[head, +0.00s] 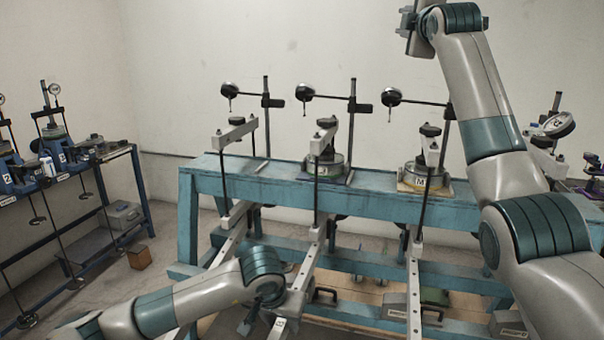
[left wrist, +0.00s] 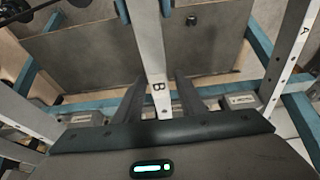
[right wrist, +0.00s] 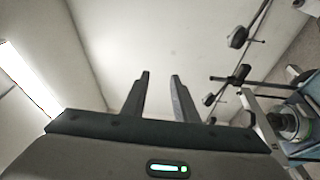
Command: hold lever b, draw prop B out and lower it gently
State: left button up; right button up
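Lever b is a pale metal bar marked B (left wrist: 155,65), seen in the left wrist view. It runs between the two dark fingers of my left gripper (left wrist: 157,98). The fingers are open on either side of it, with gaps showing. In the head view my left gripper (head: 262,316) is low in front of the bench, at the near end of the middle lever (head: 308,262). My right gripper (head: 406,22) is raised high at the top; in the right wrist view its fingers (right wrist: 160,88) are open and empty. I cannot single out prop B for certain.
A teal bench (head: 235,182) carries several dial gauges on stands. Another lever marked A (left wrist: 291,50) is beside lever b. A blue side bench (head: 120,152) stands left.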

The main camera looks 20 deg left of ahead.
jog(key=s+a+f+n+g+y, duration=0.25)
jog(key=a+f, duration=0.35)
jog(key=a, duration=0.5)
jog(key=s+a+f+g, duration=0.2)
jog(key=a+f, duration=0.2)
jog(key=f, duration=0.3)
jog(key=s+a+f+n+g, duration=0.1)
jog(key=s+a+f, duration=0.15)
jog(key=f, duration=0.45)
jog(key=s+a+f+g, duration=0.2)
jog(key=a+f, duration=0.2)
jog(key=f, duration=0.4)
jog(key=s+d+f+m+g+h, duration=0.1)
jog(key=s+d+f+m+h, duration=0.1)
jog(key=f, duration=0.9)
jog(key=s+d+f+m+g+h, duration=0.1)
jog(key=s+d+f+m+h, duration=0.1)
jog(key=f, duration=1)
jog(key=s+d+f+m+g+h, duration=0.1)
jog(key=s+d+f+m+h, duration=0.1)
jog(key=f, duration=1)
jog(key=shift+s+d+f+h, duration=0.25)
jog(key=shift+s+d+h, duration=0.55)
jog(key=shift+h, duration=0.35)
jog(key=shift+a+f+g, duration=0.1)
jog(key=shift+g, duration=0.15)
